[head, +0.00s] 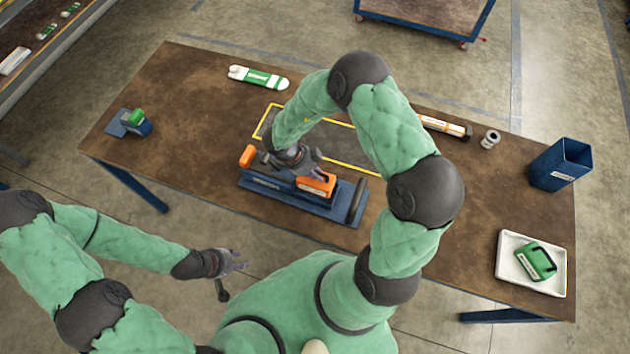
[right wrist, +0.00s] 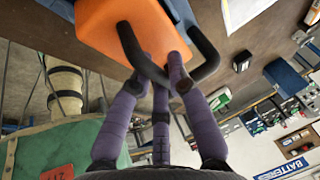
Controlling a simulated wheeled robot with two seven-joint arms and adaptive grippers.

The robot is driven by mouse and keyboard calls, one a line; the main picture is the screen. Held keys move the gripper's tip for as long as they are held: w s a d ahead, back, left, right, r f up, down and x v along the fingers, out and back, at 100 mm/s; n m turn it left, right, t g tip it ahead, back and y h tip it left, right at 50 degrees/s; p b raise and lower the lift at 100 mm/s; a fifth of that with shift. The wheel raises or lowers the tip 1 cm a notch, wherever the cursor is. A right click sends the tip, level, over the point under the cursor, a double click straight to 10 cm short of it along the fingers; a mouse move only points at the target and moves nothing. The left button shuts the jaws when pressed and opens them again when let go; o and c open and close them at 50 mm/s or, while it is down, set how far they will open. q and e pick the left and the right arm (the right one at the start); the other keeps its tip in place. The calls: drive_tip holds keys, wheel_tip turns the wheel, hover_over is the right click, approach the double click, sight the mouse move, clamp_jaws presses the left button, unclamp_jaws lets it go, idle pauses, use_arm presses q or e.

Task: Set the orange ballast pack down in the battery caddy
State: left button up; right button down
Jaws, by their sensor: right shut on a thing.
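The orange ballast pack (head: 316,186) has a pale label and a black handle. My right gripper (head: 300,165) is shut on that handle; the right wrist view shows its purple fingers (right wrist: 165,75) around the handle under the orange body (right wrist: 115,25). The blue battery caddy (head: 290,203) lies at the near edge of the table. The pack is over or in its right-hand part; I cannot tell whether it touches the bottom. A second orange piece (head: 247,157) is at the caddy's left end. My left gripper (head: 230,262) is empty, fingers spread, off the table's near edge.
A yellow-outlined area (head: 350,165) lies behind the caddy, partly hidden by my right arm. A white-green pack (head: 258,77) is at the back. A blue bin (head: 562,165) and a white tray (head: 507,262) with a green pack stand right. A small blue stand (head: 128,124) is left.

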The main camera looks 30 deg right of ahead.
sight(315, 181)
drive_tip(key=shift+w+f, duration=0.15)
drive_tip(key=shift+f, duration=0.75)
wheel_tip(315, 181, down, 3)
drive_tip(key=shift+r+b, duration=0.1)
drive_tip(key=shift+b, duration=0.3)
drive_tip(key=shift+f, duration=0.25)
drive_tip(key=c, duration=1.2)
unclamp_jaws()
drive_tip(key=shift+f, duration=0.1)
drive_tip(key=p+v, duration=0.1)
drive_tip(key=v, duration=1.1)
drive_tip(key=shift+p, duration=0.4)
